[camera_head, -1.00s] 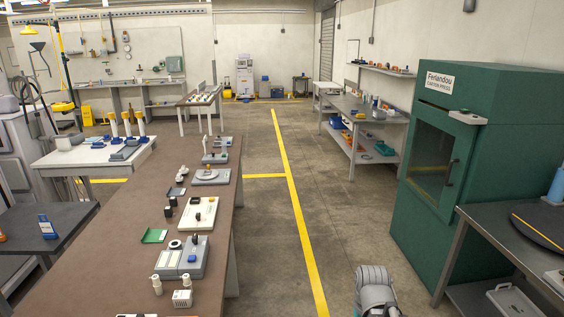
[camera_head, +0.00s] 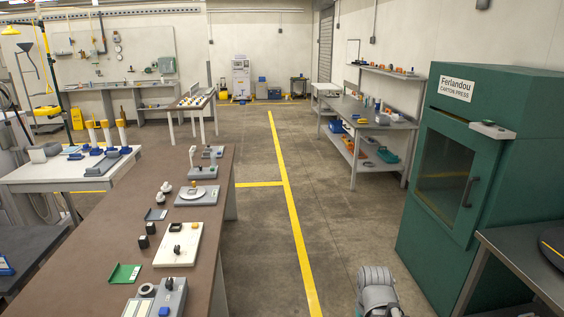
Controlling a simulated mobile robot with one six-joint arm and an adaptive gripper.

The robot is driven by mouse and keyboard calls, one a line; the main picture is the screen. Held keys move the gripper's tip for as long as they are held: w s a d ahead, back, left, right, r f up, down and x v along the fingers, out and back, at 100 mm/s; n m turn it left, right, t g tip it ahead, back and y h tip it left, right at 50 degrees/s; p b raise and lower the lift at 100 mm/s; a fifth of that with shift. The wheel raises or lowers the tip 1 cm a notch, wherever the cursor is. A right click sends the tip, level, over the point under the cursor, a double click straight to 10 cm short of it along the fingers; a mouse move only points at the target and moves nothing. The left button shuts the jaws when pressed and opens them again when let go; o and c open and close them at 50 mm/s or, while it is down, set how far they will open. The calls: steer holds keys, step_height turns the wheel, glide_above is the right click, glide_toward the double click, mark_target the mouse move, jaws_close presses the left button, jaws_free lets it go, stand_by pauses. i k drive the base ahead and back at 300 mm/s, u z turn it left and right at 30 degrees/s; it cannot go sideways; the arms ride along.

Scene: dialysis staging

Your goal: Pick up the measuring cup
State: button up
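I cannot make out a measuring cup in this view; many items on the benches are too small to tell apart. The brown-topped bench (camera_head: 100,262) at the left carries several small devices. A grey part of my own arm shows at the bottom edge, right of the yellow floor line. My gripper's fingers cannot be seen.
A green carton press (camera_head: 468,160) stands at the right, with a metal table (camera_head: 535,252) in front of it. A steel bench (camera_head: 352,122) with a lower shelf stands further back. A white table (camera_head: 50,172) is at the left. The floor along the yellow line (camera_head: 288,205) is clear.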

mark_target(213, 161)
steer(key=z, duration=0.05)
steer(key=i, duration=2.8)
steer(key=u, duration=1.4)
